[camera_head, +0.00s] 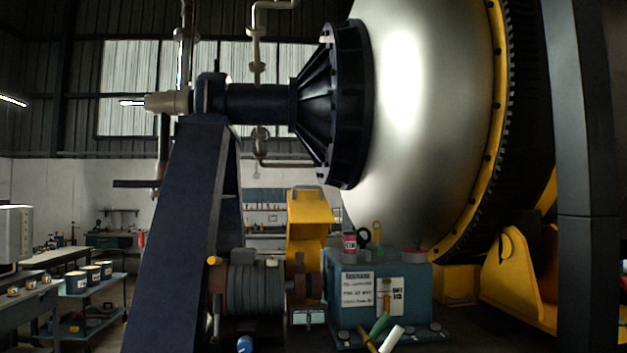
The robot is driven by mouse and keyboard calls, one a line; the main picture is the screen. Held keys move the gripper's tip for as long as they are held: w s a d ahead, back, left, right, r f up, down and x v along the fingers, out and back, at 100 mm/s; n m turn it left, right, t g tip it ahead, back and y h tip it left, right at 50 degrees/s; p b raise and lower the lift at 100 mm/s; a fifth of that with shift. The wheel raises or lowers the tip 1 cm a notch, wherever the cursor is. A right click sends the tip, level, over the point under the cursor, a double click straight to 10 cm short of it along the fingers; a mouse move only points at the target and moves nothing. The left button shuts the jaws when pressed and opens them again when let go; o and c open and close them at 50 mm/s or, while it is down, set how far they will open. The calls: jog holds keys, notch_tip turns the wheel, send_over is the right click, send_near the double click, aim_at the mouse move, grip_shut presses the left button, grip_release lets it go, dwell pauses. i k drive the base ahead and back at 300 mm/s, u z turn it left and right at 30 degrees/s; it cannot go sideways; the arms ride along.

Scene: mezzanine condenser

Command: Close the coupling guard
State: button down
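The yellow coupling guard (307,215) stands raised, upright, in the lower middle of the head view. It is above and behind a brown shaft coupling (301,283), which is left uncovered at the front. The coupling sits between a grey finned motor (256,290) on the left and a teal gearbox box (405,278) on the right. The guard's hinge is not clear to me. My gripper is not in view.
A pink-labelled can (350,243) and other small items stand on the teal box. A dark slanted support (175,235) stands left. A large steel drum (420,110) looms behind right, beside a dark post (586,180).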

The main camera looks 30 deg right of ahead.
aim_at(310, 216)
jog(key=z, duration=0.8)
jog(key=i, duration=0.1)
jog(key=z, duration=0.1)
